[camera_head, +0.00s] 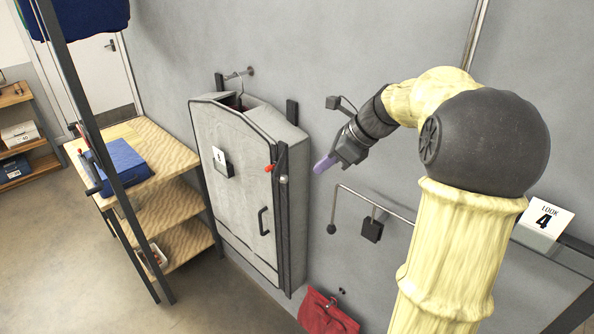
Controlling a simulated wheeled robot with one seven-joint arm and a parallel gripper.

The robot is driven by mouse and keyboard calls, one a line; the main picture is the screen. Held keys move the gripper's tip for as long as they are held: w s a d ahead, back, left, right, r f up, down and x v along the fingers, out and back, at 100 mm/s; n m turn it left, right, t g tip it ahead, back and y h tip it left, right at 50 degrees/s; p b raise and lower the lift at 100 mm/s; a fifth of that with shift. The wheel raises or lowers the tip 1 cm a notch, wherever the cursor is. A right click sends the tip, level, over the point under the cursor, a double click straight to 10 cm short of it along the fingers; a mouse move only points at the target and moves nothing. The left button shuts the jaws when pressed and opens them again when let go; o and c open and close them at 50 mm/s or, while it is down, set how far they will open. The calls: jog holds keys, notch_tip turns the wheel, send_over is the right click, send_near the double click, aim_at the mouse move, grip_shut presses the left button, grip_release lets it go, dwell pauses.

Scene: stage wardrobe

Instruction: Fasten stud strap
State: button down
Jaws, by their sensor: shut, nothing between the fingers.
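A grey garment cabinet or stiff bag (235,190) hangs against the wall, with a hanger hook above it. Its front looks closed, with a black handle (263,221) low on the right side. A small red tab (269,168) and a small pale round knob (284,179) sit near its upper right edge, by a dark vertical strip. These may be the strap end and stud; they are too small to tell whether they are joined. My gripper (322,165) has purple fingertips, is shut and empty, and is apart from the cabinet, to the right of the knob.
A metal rail (372,203) with a black tag (372,230) runs below my gripper. A red bag (327,314) hangs low. A wooden shelf unit (168,160) with a blue folded item (123,166) stands left.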

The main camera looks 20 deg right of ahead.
jog(key=w+a+f+p, duration=0.2)
jog(key=w+a+f, duration=0.1)
jog(key=a+f, duration=0.1)
jog(key=shift+w+a, duration=0.3)
jog(key=shift+a, duration=0.3)
jog(key=shift+f+p, duration=0.1)
jog(key=shift+p, duration=0.2)
